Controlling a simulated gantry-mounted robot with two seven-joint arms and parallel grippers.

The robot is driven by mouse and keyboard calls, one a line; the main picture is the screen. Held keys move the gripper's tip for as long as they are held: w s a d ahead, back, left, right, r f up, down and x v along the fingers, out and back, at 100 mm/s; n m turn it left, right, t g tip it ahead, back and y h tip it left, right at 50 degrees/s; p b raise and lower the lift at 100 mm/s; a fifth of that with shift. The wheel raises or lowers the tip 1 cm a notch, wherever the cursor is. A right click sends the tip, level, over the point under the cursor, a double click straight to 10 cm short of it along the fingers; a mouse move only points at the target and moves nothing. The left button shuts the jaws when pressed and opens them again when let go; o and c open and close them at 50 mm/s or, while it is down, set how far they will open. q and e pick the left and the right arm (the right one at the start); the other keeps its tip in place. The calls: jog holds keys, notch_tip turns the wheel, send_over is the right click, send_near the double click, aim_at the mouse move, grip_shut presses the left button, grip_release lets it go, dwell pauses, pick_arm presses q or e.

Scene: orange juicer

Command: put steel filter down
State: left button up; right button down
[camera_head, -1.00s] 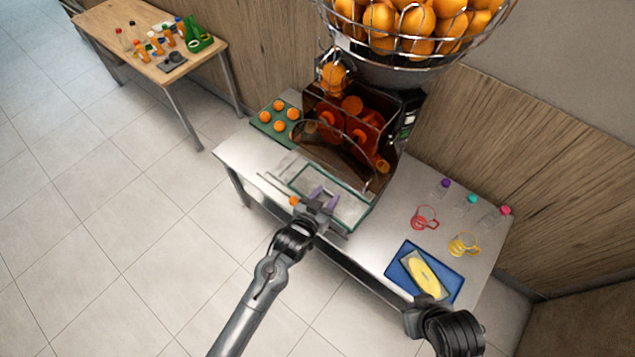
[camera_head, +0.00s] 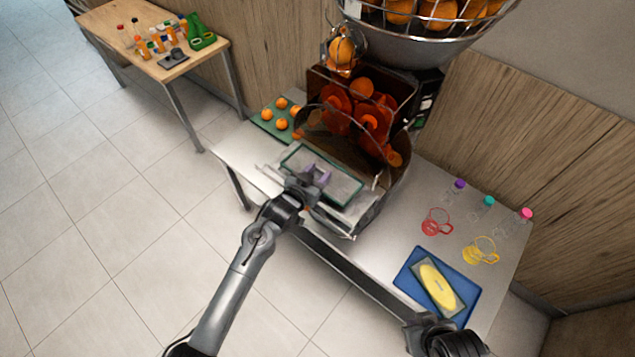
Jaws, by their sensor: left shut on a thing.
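My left gripper (camera_head: 315,177) is at the front of the orange juicer (camera_head: 357,130), low under its dark curved cover. It is shut on what looks like the steel filter (camera_head: 350,206), a flat pale metal piece. The gripper and the juicer's front hide part of it, and I cannot tell whether it rests on the surface below. A green-edged rectangular frame (camera_head: 340,176) shows around the fingers. My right gripper (camera_head: 418,328) is at the lower right, by the front edge of the table; its fingers are not clear.
The steel table (camera_head: 385,240) has bare room right of the juicer. A blue tray (camera_head: 412,268) holds a yellow item (camera_head: 437,284). Red (camera_head: 436,222) and yellow (camera_head: 481,250) handled items and capped bottles stand behind it. A green board (camera_head: 268,127) with oranges lies left.

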pick_arm(q)
notch_tip(320, 180, down, 4)
jog(key=b, duration=0.2)
jog(key=shift+r+b, duration=0.2)
jog(key=shift+b, duration=0.15)
jog(key=shift+r, duration=0.1)
jog(key=o, duration=0.6)
jog(key=shift+f, duration=0.2)
jog(key=o, duration=0.5)
